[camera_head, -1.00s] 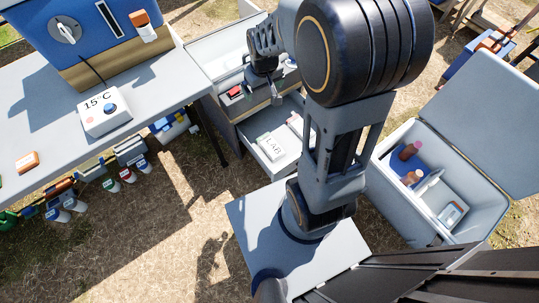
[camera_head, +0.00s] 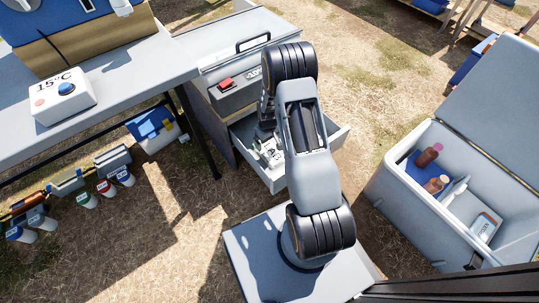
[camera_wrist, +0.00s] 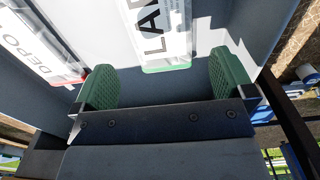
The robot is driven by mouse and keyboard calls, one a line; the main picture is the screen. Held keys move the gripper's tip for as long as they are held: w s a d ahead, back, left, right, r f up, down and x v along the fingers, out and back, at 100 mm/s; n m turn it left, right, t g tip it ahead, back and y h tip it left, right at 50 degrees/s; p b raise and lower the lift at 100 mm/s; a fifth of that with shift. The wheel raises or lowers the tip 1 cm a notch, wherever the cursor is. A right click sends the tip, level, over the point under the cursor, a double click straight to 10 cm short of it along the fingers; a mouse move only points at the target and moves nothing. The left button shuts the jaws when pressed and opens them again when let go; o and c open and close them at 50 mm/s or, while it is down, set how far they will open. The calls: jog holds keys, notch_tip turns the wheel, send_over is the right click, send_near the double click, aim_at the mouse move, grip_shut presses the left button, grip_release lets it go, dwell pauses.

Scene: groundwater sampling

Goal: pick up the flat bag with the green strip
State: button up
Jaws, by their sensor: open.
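The flat bag with the green strip (camera_wrist: 166,68) shows in the wrist view as a pale, clear-edged bag marked in large black letters, "LA" and part of another. It lies in an open drawer (camera_head: 336,138), its green edge toward me. My gripper (camera_wrist: 162,64) is open, with one green ribbed finger on each side of the green-strip end. Nothing is clamped between the fingers. I cannot tell the height of the fingers above the drawer floor. In the head view my arm covers most of the drawer and bag.
Another flat bag, marked "DEPO" with a red strip (camera_wrist: 68,80), lies left of the fingers. The drawer walls are close around. A white cooler (camera_head: 400,212) stands open at right; a table (camera_head: 120,85) with a 15°C box (camera_head: 62,95) is at left.

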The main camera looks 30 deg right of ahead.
aim_at(269, 151)
jog(key=shift+s+d+f+b, duration=0.1)
jog(key=shift+f+b, duration=0.85)
jog(key=shift+f, duration=0.95)
jog(key=shift+s+f+b, duration=0.1)
jog(key=shift+f+b, duration=0.8)
jog(key=shift+f, duration=1)
jog(key=shift+c, duration=0.3)
jog(key=shift+r, duration=0.1)
jog(key=c, duration=0.6)
